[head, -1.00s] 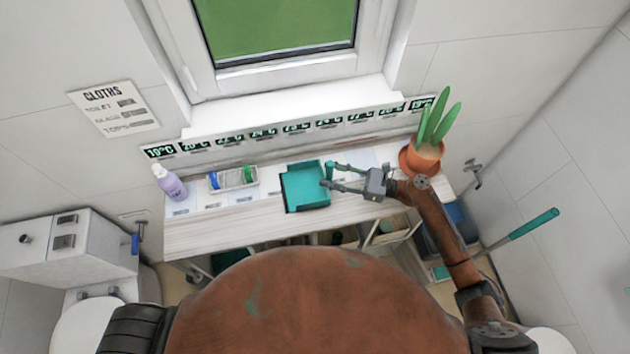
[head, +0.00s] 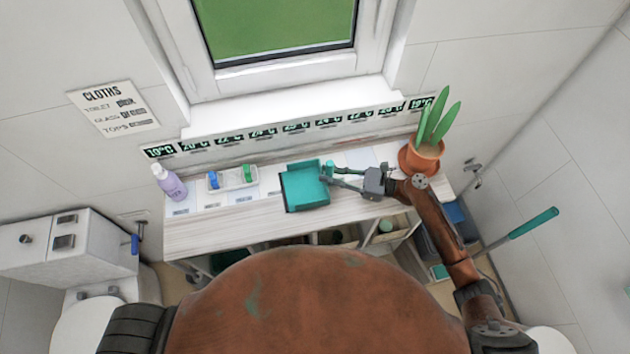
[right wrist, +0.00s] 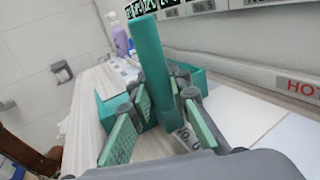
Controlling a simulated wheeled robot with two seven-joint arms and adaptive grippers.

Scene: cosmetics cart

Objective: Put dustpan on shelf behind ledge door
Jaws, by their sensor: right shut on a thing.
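The teal dustpan (head: 303,187) lies on the pale wood-look ledge (head: 220,228), under the window. Its upright teal handle also shows in the right wrist view (right wrist: 153,62), with the pan behind it. My right gripper (head: 327,175) reaches in from the right and is shut on the dustpan's handle, with its green-padded fingers (right wrist: 163,118) on either side of it. Below the ledge's front edge, shelf space (head: 335,236) shows partly, cut off by my own body. I cannot make out clearly which part is the ledge door. My left gripper is not in view.
A potted plant (head: 422,157) stands at the ledge's right end, close to my right arm. A purple bottle (head: 171,184) and a small white tray (head: 231,182) stand to the left. A teal-handled tool (head: 534,223) leans at right. Bare ledge lies in front of the dustpan.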

